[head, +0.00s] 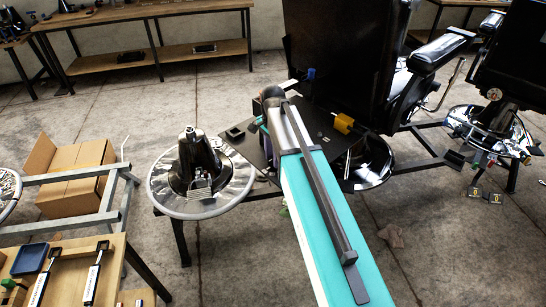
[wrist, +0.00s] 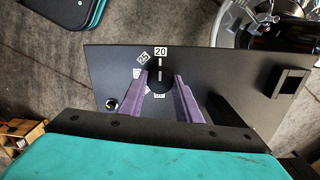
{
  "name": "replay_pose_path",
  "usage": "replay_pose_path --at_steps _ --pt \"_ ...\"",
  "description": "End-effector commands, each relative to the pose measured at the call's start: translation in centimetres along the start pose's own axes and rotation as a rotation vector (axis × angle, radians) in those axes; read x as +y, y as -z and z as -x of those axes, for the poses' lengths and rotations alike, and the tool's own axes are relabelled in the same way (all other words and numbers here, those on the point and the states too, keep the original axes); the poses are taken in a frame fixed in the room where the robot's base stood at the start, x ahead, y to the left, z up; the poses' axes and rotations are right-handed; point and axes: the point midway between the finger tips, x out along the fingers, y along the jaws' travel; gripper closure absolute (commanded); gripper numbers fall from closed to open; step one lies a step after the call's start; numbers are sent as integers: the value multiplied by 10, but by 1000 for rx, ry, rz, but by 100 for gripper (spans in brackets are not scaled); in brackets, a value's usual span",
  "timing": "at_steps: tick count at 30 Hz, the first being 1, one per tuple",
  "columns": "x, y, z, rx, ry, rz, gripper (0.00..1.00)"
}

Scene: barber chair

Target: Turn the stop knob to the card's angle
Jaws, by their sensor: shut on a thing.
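The stop knob (wrist: 160,77) is a dark round knob on a black plate (wrist: 225,70), seen in the wrist view. A white mark on it points up toward the label 20 (wrist: 160,51). A tilted label 25 (wrist: 143,57) sits to its left, and other labels are partly hidden by my fingers. My gripper (wrist: 162,80) has its two purple fingers on either side of the knob, shut on it. In the head view the plate (head: 246,152) shows beside my arm, which hides the knob. I cannot make out which card gives the angle.
A black square holder (wrist: 290,83) stands on the plate's right part in the wrist view. In the head view a yellow piece (head: 343,123) is right of my arm, a round metal base (head: 200,187) is left, and a black chair (head: 345,60) rises behind.

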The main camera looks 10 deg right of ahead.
Motion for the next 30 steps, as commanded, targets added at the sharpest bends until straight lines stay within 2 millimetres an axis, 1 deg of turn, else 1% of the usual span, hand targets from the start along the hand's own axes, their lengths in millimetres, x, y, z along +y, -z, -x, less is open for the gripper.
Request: replay_pose_path --at_steps 13,14,16,17,30 --pt "0 3 1 3 2 -14 92" --pt "0 3 1 4 2 -14 64" --pt "0 2 1 3 2 -14 52" --pt "0 2 1 3 1 -13 50" --pt "0 1 3 1 1 -12 50"
